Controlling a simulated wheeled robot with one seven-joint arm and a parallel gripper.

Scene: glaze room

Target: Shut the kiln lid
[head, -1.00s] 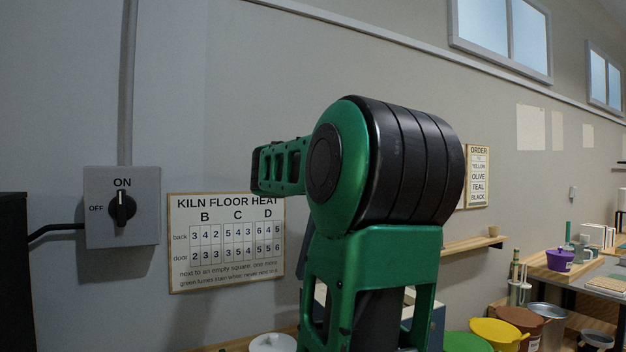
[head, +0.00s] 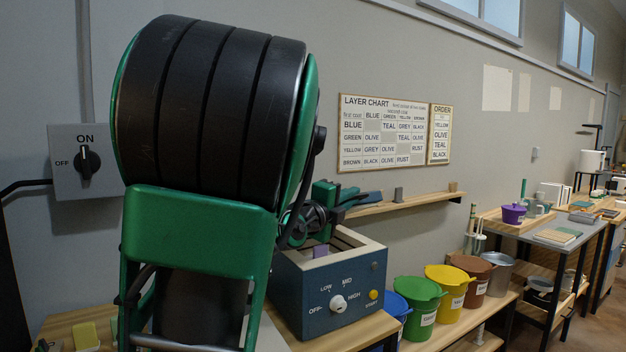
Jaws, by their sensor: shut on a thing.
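The kiln (head: 328,305) is a dark blue box with a pale rim, a knob and a yellow button. Its top is open in the head view, and a small purple piece (head: 320,251) shows inside. I cannot make out its lid for sure; my arm hides the kiln's left side. My gripper (head: 345,204) is small and partly hidden beyond my arm, above the kiln's back rim. It is shut, seemingly on a flat blue-grey thing (head: 366,197); I cannot tell whether this is part of the lid.
A wall shelf (head: 425,202) runs behind the kiln, with a small grey block on it. Green (head: 420,305) and yellow (head: 450,285) buckets stand to the right with others. A switch box (head: 88,160) is on the left wall. My arm blocks the left middle.

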